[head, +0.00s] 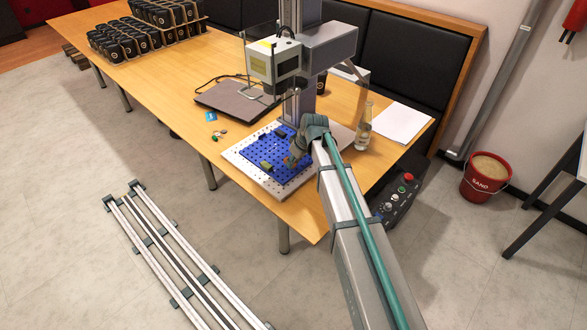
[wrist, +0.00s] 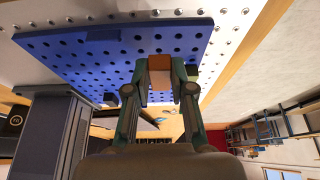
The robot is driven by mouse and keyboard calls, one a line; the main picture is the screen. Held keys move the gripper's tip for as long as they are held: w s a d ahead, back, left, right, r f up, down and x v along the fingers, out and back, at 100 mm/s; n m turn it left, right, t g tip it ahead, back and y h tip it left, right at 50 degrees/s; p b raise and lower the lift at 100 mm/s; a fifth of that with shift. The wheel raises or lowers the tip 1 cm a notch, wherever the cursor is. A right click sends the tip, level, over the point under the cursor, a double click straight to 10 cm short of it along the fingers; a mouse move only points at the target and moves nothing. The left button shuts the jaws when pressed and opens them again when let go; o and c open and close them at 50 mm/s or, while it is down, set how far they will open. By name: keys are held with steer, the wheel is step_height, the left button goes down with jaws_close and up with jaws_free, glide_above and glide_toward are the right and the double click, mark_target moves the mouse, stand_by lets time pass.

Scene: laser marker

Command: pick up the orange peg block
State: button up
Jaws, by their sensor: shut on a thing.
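The orange peg block (wrist: 159,62) is between my gripper's fingertips (wrist: 160,82) in the wrist view, with a finger against each side. My gripper is shut on it. A paler face of the block shows below its orange-brown face. The blue perforated board (wrist: 95,62) fills the background behind the block. I cannot tell whether the block is still touching the board.
Green blocks (head: 266,167) sit on the board. The laser marker head (head: 273,62) and its column (head: 301,95) stand behind. A glass bottle (head: 364,126) and white paper (head: 401,121) are to the right. A closed laptop (head: 236,102) lies to the left.

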steer(key=s+d+r+b, duration=0.3)
steer(key=s+r, duration=0.6)
steer(key=s, duration=0.4)
steer(key=shift+s+d+r, duration=0.15)
steer(key=w+a+f+p, duration=0.1)
steer(key=w+f, duration=0.1)
steer(key=w, duration=0.2)
steer(key=w+a+f+p, duration=0.1)
steer(key=w+f, duration=0.2)
steer(key=w, duration=0.1)
steer(key=w+a+f+p, duration=0.1)
steer(key=w+f, duration=0.2)
steer(key=w, duration=0.1)
steer(key=shift+w+f, duration=0.2)
steer(key=shift+w, duration=0.1)
steer(key=shift+w+a+f+p, duration=0.2)
steer(key=shift+w+f+p, duration=0.35)
steer(key=shift+f, duration=0.35)
step_height(320, 180, down, 2)
steer(key=shift+f+p, duration=0.1)
steer(key=shift+p, duration=0.4)
steer(key=shift+f, duration=0.1)
